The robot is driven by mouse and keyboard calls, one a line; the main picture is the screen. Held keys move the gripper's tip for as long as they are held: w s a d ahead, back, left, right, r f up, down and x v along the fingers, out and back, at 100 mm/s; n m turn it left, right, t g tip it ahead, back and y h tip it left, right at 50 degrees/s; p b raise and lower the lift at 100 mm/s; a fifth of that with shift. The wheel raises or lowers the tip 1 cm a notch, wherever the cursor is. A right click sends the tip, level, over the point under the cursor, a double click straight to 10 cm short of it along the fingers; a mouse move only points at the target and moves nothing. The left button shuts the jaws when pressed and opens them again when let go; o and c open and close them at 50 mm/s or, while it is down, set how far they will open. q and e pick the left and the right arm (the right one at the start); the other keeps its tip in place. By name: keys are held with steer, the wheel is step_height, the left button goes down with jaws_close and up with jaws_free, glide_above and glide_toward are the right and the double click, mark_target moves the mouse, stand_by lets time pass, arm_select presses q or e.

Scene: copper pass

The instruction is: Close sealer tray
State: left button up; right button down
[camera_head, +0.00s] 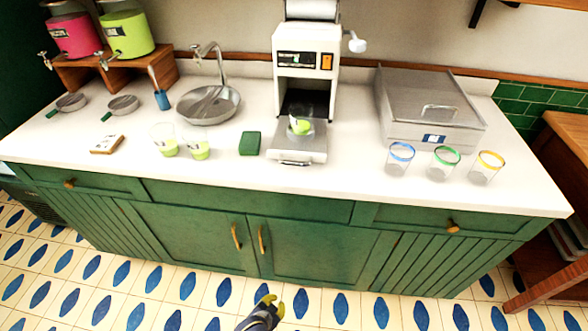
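The sealer (307,62) is a white machine at the back middle of the counter, with a film roll on top and a crank at its right side. Its metal tray (284,147) is pulled out toward the front, with a handle at its front edge. A clear cup with green liquid (300,124) stands in the tray. My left gripper (272,304) has yellow fingertips and is low in front of the cabinet, far from the tray. Its fingers look apart, with nothing between them. My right gripper is not in view.
A green sponge (250,144) lies just left of the tray. Several empty colour-rimmed cups (399,160) stand before a steel lidded box (400,108). The counter directly before the tray is clear.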

arm_select(q)
steer(key=w+d+r+m, duration=0.1)
steer(key=w+d+r, duration=0.1)
steer(key=r, duration=0.2)
steer(key=w+d+r+t, duration=0.1)
steer(key=w+r, duration=0.2)
steer(key=w+d+r+m, duration=0.1)
steer(key=w+d+r, duration=0.1)
steer(key=r, duration=0.2)
steer(key=shift+w+d+r+m+t+h, duration=0.15)
steer(key=shift+d+r+m+t+h, duration=0.15)
steer(key=shift+d+r+t+h, duration=0.1)
jaws_close()
steer(key=w+d+r+m+t, duration=0.1)
steer(key=w+d+r+m, duration=0.1)
steer(key=r, duration=0.7)
steer(key=w+d+r+m+t, duration=0.1)
steer(key=w+d+r+t, duration=0.15)
steer(key=r, duration=0.55)
step_height(320, 180, up, 16)
steer(key=s+r+m+t, duration=0.1)
steer(key=m+t, duration=0.1)
steer(key=s+a+r+m+y, duration=0.25)
steer(key=a+r, duration=0.25)
steer(key=r, duration=0.3)
steer(key=shift+t+h, duration=0.25)
steer(key=shift+t, duration=0.1)
steer(key=x, duration=1.3)
steer(key=shift+w+f, duration=0.25)
steer(key=shift+f, duration=0.15)
